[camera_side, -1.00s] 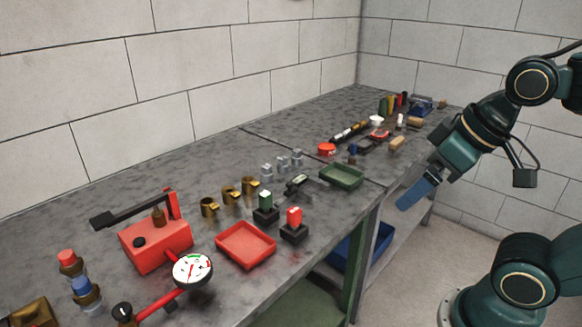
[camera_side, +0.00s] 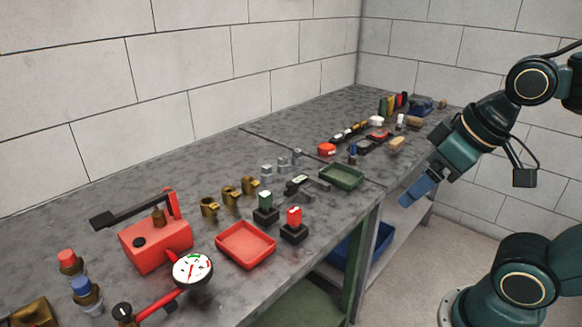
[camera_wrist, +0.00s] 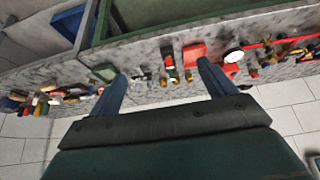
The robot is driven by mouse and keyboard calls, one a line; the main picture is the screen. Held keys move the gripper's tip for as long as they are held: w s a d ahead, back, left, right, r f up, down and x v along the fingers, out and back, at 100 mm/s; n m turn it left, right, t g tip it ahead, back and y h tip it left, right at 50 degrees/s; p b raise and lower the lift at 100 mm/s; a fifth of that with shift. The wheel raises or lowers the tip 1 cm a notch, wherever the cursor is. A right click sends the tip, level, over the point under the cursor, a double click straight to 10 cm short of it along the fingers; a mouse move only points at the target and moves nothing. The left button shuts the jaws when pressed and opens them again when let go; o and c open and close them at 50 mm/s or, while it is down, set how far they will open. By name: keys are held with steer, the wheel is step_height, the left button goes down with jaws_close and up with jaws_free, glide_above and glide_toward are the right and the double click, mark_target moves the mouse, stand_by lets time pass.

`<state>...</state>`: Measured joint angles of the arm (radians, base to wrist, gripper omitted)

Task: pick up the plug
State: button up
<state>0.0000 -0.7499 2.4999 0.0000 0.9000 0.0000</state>
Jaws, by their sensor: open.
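My gripper (camera_side: 408,198) hangs in the air beyond the front edge of the bench, on the right in the side view. In the wrist view my gripper (camera_wrist: 162,72) has its two blue fingers spread wide with nothing held between them. I cannot tell for sure which of the small parts is the plug. Candidates are the brass fittings (camera_side: 230,195) in a row near the middle and the fittings with a red top (camera_side: 67,258) and a blue top (camera_side: 82,286) at the left. All stand on the bench, well apart from my gripper.
Tools crowd the far end. A blue bin (camera_side: 360,250) sits below.

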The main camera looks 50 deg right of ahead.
steer(key=shift+c, duration=1.4)
steer(key=w+d+r, duration=0.2)
steer(key=w, duration=1)
steer(key=w+d+r, duration=0.2)
steer(key=w, duration=1.1)
steer(key=w+d+f, duration=0.4)
steer(key=w+f, duration=0.4)
steer(key=w, duration=0.2)
steer(key=w+d+f+g, duration=0.1)
steer(key=w+d+f, duration=0.4)
steer(key=w+f, duration=0.3)
steer(key=shift+w+d, duration=0.3)
steer(key=shift+w, duration=0.95)
